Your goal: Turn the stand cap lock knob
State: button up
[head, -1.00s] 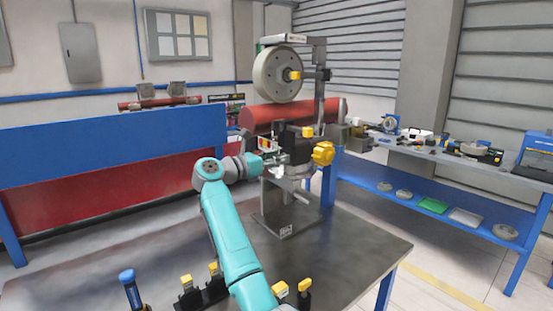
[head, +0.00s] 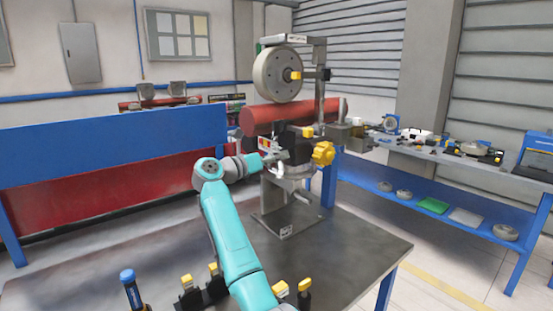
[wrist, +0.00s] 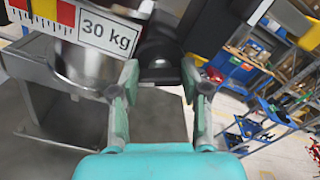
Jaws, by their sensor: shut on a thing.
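The stand (head: 292,222) rises from the dark table, with a grey metal head, a black block (head: 298,142) and a yellow lobed knob (head: 323,153) on its right side. My gripper (head: 272,156) is at the left side of this head, at about the block's height. In the wrist view my gripper (wrist: 160,74) has its two fingers on either side of a dark part (wrist: 160,52), which I take to be the stand cap lock knob. A scale plate marked 30 kg (wrist: 106,32) and a round metal body (wrist: 85,68) are close on the left.
Tools with yellow caps and a blue-handled screwdriver (head: 131,288) are at the table's front. The table's right part (head: 355,255) is clear. A blue bench (head: 430,195) is at right.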

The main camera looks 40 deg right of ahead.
jog(key=shift+n, duration=1.1)
jog(key=shift+w, duration=0.1)
jog(key=o, duration=1.1)
jog(key=shift+o, duration=0.2)
